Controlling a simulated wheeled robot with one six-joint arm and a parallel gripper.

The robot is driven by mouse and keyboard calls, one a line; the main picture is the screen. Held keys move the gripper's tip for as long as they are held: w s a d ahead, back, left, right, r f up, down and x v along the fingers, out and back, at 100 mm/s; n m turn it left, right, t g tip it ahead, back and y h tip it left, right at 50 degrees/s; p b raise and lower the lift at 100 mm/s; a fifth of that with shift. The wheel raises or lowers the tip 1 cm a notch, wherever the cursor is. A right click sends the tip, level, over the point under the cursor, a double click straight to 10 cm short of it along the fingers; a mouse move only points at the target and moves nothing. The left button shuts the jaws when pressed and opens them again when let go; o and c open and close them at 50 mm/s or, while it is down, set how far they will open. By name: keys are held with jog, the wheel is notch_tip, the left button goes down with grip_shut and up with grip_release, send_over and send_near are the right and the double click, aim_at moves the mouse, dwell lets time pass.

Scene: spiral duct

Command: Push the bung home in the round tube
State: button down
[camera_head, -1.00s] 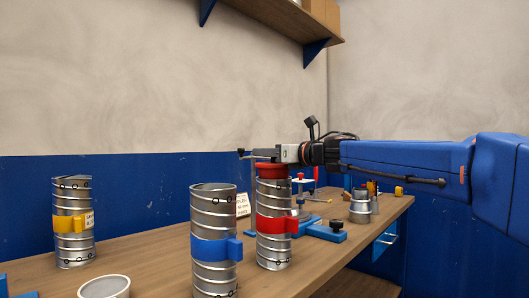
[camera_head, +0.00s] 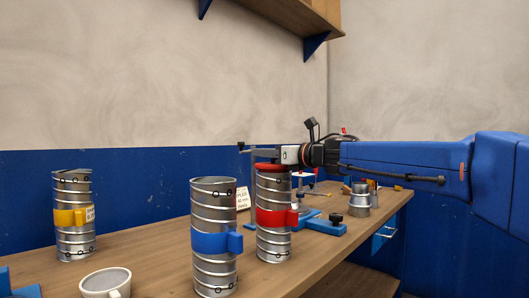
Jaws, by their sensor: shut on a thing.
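The red bung (camera_head: 268,167) sits in the mouth of the round tube with the red band (camera_head: 274,240). Only a thin red rim shows above the tube's metal edge. The tube is a ribbed metal cylinder standing upright on the bench. My gripper (camera_head: 264,154) reaches in level from the right, directly over the bung, and is shut on it. The fingers' exact contact with the bung is too small to see.
A blue-banded tube (camera_head: 212,270) stands close at the left, a yellow-banded tube (camera_head: 74,240) farther left. A mug (camera_head: 105,284) stands in front on the wooden bench (camera_head: 160,245). A blue fixture (camera_head: 325,225) and metal canister (camera_head: 360,205) stand right. A shelf (camera_head: 285,20) hangs above.

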jog(key=shift+f, duration=0.45)
jog(key=c, duration=1.6)
grip_release()
jog(key=shift+c, duration=0.2)
jog(key=shift+d, duration=0.1)
jog(key=v, duration=1.7)
jog(key=shift+s+f, duration=0.1)
jog(key=shift+s, duration=0.05)
